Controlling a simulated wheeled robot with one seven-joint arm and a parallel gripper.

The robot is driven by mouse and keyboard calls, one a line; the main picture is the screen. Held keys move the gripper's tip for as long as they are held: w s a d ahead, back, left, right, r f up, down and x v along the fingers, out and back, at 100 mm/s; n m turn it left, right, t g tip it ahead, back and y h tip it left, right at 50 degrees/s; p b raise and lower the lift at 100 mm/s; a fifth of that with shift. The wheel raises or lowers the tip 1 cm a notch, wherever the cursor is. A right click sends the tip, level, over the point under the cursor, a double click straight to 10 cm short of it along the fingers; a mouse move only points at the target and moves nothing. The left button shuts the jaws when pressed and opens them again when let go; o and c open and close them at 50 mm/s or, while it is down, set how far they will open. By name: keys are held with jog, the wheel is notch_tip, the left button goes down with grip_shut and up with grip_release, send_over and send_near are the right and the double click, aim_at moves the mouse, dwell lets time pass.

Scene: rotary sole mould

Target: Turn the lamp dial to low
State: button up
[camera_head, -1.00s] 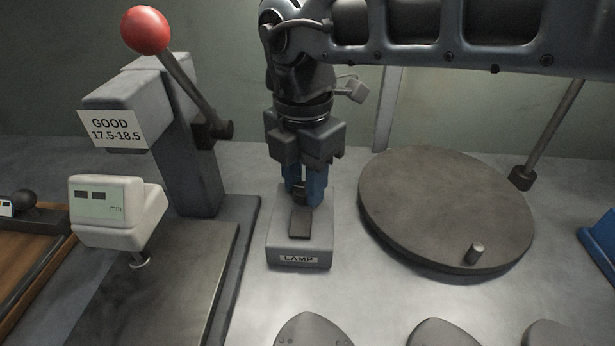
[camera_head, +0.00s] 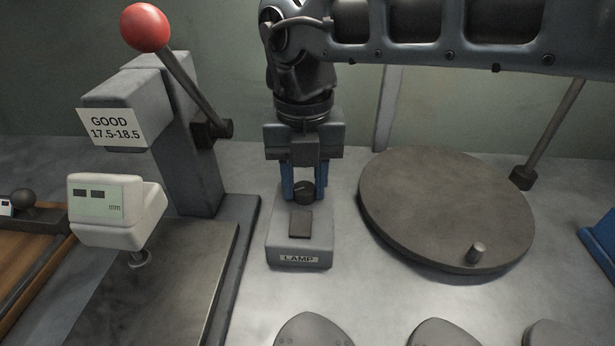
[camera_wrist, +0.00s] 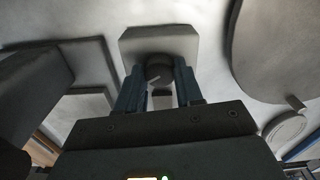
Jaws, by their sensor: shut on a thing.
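The lamp box (camera_head: 299,257) is a grey block with a LAMP label on its front. A dark rocker-like plate (camera_head: 300,224) sits on its top, and a round dark dial (camera_head: 304,196) stands behind that plate. My gripper (camera_head: 304,190) points down over the box, its blue fingers on either side of the dial and shut on it. In the wrist view the dial (camera_wrist: 159,72) sits between the two fingers, with a pale pointer line on it. The setting marks cannot be read.
A press with a red-ball lever (camera_head: 145,29) and a gauge (camera_head: 110,205) stands left. A round turntable (camera_head: 440,200) with a small peg lies close on the right. Several grey sole-shaped pieces (camera_head: 314,330) lie at the front edge.

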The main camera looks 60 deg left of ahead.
jog(key=n, duration=1.2)
jog(key=shift+r, duration=0.1)
dwell(0.6)
jog(key=o, duration=1)
jog(key=shift+o, duration=0.2)
